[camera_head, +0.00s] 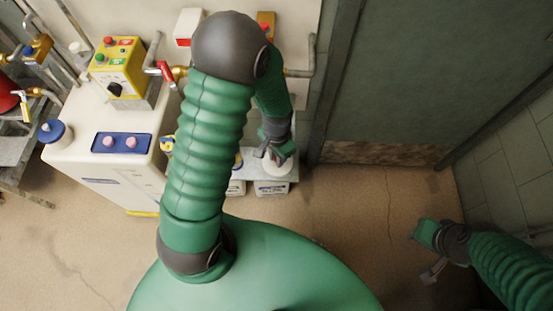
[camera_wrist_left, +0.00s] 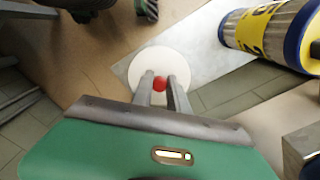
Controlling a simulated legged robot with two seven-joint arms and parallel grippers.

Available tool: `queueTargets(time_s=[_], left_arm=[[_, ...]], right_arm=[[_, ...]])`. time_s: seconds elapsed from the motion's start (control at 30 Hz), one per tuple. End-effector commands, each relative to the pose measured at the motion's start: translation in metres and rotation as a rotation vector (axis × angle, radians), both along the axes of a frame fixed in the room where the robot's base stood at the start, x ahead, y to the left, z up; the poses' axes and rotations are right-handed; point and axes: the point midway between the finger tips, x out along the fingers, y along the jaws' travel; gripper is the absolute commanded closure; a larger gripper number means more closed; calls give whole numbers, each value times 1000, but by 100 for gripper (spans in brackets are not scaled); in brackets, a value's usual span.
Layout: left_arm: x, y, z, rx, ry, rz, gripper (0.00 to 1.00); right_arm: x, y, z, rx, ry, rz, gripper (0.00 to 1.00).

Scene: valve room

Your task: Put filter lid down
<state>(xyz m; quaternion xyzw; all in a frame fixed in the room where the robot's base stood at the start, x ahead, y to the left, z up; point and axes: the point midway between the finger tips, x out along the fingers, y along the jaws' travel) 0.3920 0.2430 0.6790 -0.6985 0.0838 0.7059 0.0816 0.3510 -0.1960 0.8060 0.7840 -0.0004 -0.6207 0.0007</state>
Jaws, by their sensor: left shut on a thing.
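The filter lid is a white round disc with a red knob, seen in the left wrist view (camera_wrist_left: 152,62). My left gripper (camera_wrist_left: 163,84) is shut on the red knob, a finger on each side. In the head view, my left gripper (camera_head: 270,153) is over the right end of a pale low shelf, with the white lid (camera_head: 277,172) just under it. I cannot tell whether the lid touches the shelf. My right gripper (camera_head: 428,255) is empty over the floor at the lower right; its finger gap is unclear.
The pale shelf surface (camera_wrist_left: 190,45) is clear beside the lid. A white cabinet (camera_head: 110,165) stands left, with a yellow control box (camera_head: 120,75). Floor right of the shelf is free.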

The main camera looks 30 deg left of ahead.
Motion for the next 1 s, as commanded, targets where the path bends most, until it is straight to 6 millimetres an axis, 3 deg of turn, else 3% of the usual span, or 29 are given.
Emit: queueTargets(time_s=[0.07, 0.33, 0.37, 0.5, 0.8, 1.0], left_arm=[[0, 0, -13, 0, 0, 0, 100], [0, 1, -14, 0, -1, 0, 100], [0, 1, -13, 0, -1, 0, 77], [0, 1, -13, 0, -1, 0, 59], [0, 0, -8, -1, -3, 0, 59], [2, 1, 34, 0, -7, 1, 59]], right_arm=[[0, 0, -6, 0, 1, 0, 67], [0, 0, -5, 0, 0, 0, 67], [0, 0, -5, 0, 0, 0, 67], [0, 0, -4, 0, 0, 0, 67], [0, 0, -2, 0, 0, 0, 67], [0, 0, 12, 0, 0, 0, 67]])
